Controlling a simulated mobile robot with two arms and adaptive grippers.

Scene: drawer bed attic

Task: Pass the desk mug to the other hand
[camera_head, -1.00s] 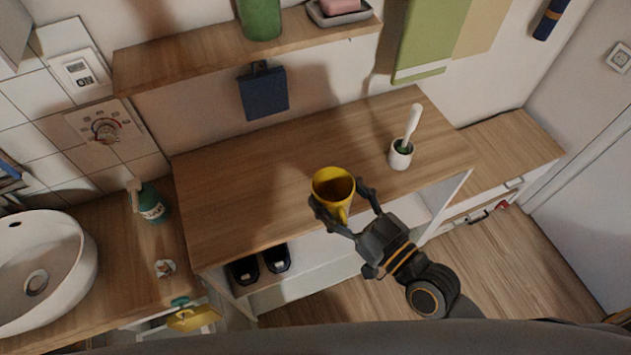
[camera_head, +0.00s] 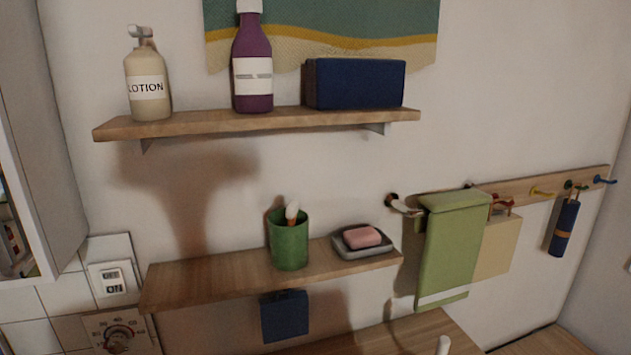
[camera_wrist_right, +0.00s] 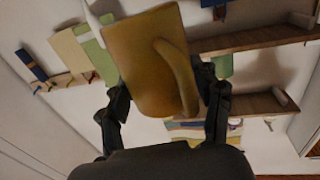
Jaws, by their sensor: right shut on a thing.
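The yellow mug (camera_wrist_right: 150,62) shows in the right wrist view, with its handle toward the right of that picture. My right gripper (camera_wrist_right: 165,100) is shut on the mug, one dark finger on each side of its body. The mug and both grippers are out of the head view now. My left gripper shows in neither view.
The head view shows a lower wall shelf (camera_head: 215,277) with a green cup (camera_head: 289,245) and a soap dish (camera_head: 362,250). An upper shelf (camera_head: 205,125) holds a lotion bottle (camera_head: 149,88), a purple bottle (camera_head: 252,70) and a blue box (camera_head: 355,83). A green towel (camera_head: 450,248) hangs at right.

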